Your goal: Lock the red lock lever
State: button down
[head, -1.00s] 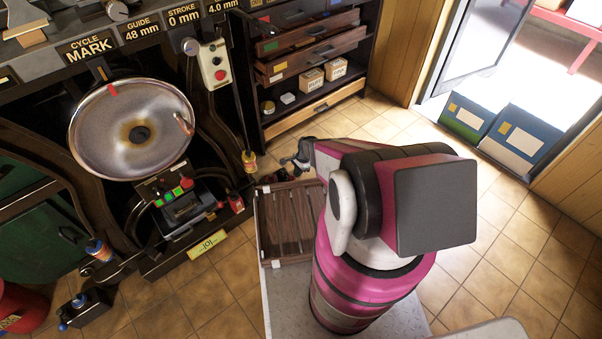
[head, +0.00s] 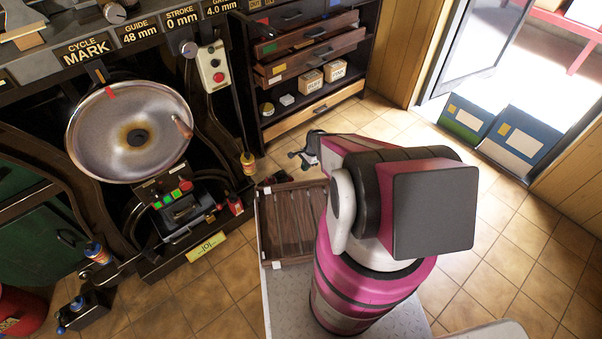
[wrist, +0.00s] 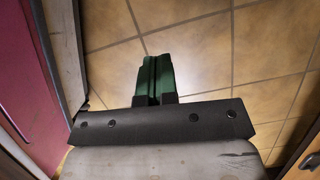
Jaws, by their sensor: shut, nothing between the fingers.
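A small red part (head: 236,204) sticks out at the lower right of the press, and another red piece (head: 186,186) sits beside green squares on the block under the round dish-like wheel (head: 135,165). I cannot tell for sure which is the lock lever, or its position. My gripper (head: 305,158) is right of the press, above the floor and beyond the slatted tray, apart from both red parts. In the wrist view its green fingers (wrist: 155,80) are together and empty, over floor tiles. No lever shows there.
The slatted wooden tray (head: 290,252) lies in front of my body. A drawer cabinet (head: 310,52) with partly open drawers stands behind my gripper. A control box with buttons (head: 212,68) hangs on the press. Tiled floor (head: 225,285) is open in front of the press.

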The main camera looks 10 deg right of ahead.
jog(key=s+v, duration=0.1)
jog(key=v, duration=0.6)
jog(key=shift+w+r, duration=0.15)
jog(key=shift+w, duration=0.3)
jog(key=s+r+n+h, duration=0.1)
jog(key=s+r+n, duration=0.2)
jog(key=r, duration=0.7)
jog(key=s+r+n+t+h, duration=0.1)
jog(key=s+r+n, duration=0.3)
jog(key=r, duration=0.6)
jog(key=s+r+n+h, duration=0.1)
jog(key=s+r+n, duration=0.3)
jog(key=r, duration=0.6)
jog(key=shift+s+a+n, duration=0.2)
jog(key=shift+a+n, duration=0.2)
jog(key=shift+n, duration=0.8)
